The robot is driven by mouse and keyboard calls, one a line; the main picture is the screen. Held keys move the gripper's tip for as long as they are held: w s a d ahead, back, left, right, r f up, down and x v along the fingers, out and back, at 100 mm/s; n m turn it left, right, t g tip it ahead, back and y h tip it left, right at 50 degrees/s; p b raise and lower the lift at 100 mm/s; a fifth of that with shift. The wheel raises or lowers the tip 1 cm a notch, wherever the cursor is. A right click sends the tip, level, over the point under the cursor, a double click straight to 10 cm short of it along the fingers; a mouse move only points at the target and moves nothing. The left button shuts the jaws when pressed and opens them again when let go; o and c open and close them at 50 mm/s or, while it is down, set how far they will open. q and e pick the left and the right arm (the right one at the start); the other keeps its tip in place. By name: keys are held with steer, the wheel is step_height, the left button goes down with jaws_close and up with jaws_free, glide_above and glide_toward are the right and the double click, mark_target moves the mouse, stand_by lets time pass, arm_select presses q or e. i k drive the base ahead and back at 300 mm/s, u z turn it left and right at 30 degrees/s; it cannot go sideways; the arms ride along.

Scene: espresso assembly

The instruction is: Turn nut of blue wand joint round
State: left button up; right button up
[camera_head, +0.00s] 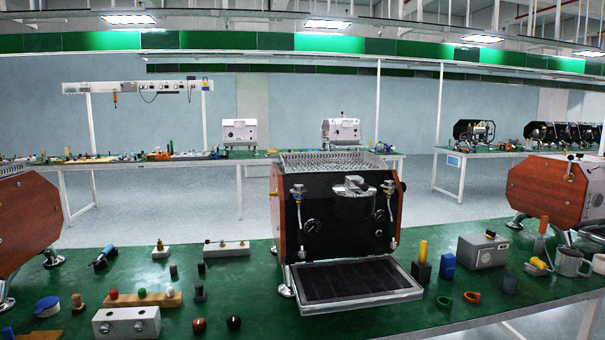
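The espresso machine (345,235) stands upright at the middle of the green table, with a black front and wooden side panels. A wand joint (298,192) sits at the upper left of its front, with a thin steel wand hanging below it. A second wand joint (389,188) sits at the upper right, also with a wand below. Both joints look metallic with small coloured parts, too small to tell which is the blue one or how its nut is turned. Neither my left nor my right gripper is in view.
A drip tray (411,295) juts from the machine's front. Wooden and metal holders with small parts, such as a steel block (127,323), lie on the left. A grey box (482,251), a blue block (447,262) and mugs (569,262) stand right. Other machines flank both sides.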

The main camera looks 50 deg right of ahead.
mark_target(299, 187)
steer(key=z, duration=0.95)
steer(key=i, duration=1)
steer(key=z, duration=1.1)
